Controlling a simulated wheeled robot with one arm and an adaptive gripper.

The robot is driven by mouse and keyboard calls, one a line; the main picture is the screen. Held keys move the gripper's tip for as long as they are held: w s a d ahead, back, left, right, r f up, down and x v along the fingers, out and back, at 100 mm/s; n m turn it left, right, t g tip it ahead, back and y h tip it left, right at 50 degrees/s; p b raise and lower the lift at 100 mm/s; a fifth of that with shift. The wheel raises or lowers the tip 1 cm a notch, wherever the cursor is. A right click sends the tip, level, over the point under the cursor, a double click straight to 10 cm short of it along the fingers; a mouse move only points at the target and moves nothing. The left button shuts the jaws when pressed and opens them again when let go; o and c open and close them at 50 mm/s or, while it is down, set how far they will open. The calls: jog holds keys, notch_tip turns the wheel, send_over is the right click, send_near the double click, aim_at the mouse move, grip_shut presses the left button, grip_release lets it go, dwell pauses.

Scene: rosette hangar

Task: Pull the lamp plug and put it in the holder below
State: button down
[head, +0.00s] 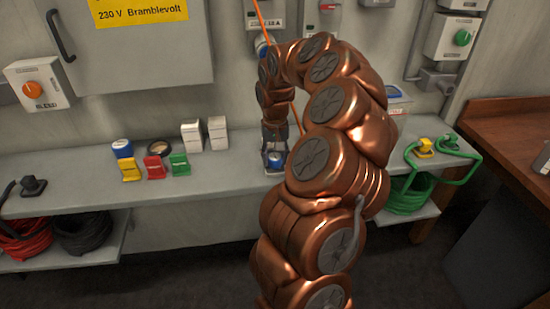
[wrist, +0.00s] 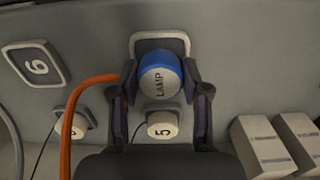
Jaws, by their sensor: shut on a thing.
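The lamp plug (wrist: 160,82) is a blue-collared plug with a pale face marked LAMP. In the wrist view it sits between the two fingers of my gripper (wrist: 160,95), which is shut on it. In the head view my gripper (head: 274,148) points down at the bench, and the blue of the plug (head: 276,159) shows at its tip. A grey, pale-rimmed fitting (wrist: 160,40) lies right behind the plug and may be the holder. I cannot tell whether the plug is seated in it. An orange cable (wrist: 67,130) runs beside my gripper.
Two white boxes (head: 191,136), coloured blocks (head: 155,167) and a tape roll (head: 159,148) stand left on the bench (head: 90,190). A green cable (head: 470,157) lies right. Wall boxes (head: 265,12) hang behind my arm.

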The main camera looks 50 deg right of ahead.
jog(key=shift+f, duration=0.35)
jog(key=shift+c, duration=2.3)
grip_release()
notch_tip(320, 180, up, 11)
jog(key=shift+d+f, duration=0.1)
jog(key=shift+r, duration=0.6)
